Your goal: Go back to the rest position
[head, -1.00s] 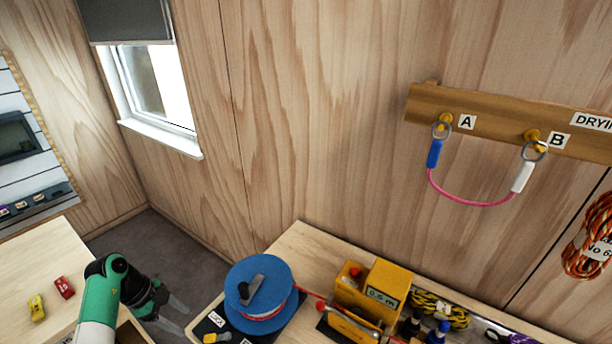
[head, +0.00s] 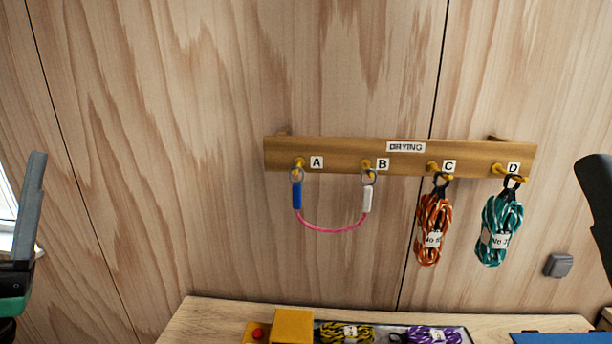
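My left gripper (head: 28,210) is at the left edge of the head view, pointing up, with a bit of its green body below. My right gripper (head: 597,205) is partly in view at the right edge as a dark shape. Both are cut off by the picture's edge, so their opening is hidden. Nothing shows held in the visible parts. Both are well apart from the drying rail (head: 345,157).
A pink cord (head: 333,230) hangs between pegs A and B. An orange rope coil (head: 434,228) hangs at C and a teal coil (head: 499,228) at D. Below is a wooden bench (head: 205,318) with a yellow device (head: 291,327) and a yellow-black rope (head: 346,333).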

